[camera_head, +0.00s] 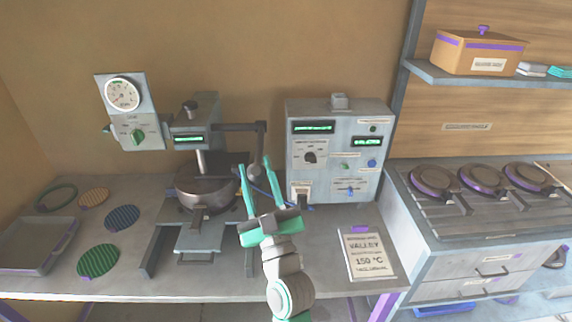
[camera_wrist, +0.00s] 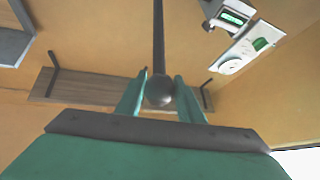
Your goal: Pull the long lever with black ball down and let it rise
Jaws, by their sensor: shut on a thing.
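The plate press (camera_head: 205,160) stands on the workbench, with a dark round pan-like part under its head. Its long lever (camera_head: 262,138) reaches right from the press head and then hangs down, ending in a black ball (camera_head: 254,169). My gripper (camera_head: 256,166) is at the ball, with one green finger on each side, shut on it. In the wrist view the lever rod (camera_wrist: 158,38) comes down to the ball (camera_wrist: 158,90), which lies between the fingers (camera_wrist: 161,76). The fingers hide part of the ball's sides.
A grey control box (camera_head: 340,150) stands close to the right of my gripper. A dial panel (camera_head: 128,112) is on the left. A printed card (camera_head: 366,254) lies on the bench at right. Several round plates, one green (camera_head: 98,261), and a tray (camera_head: 38,246) lie at left.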

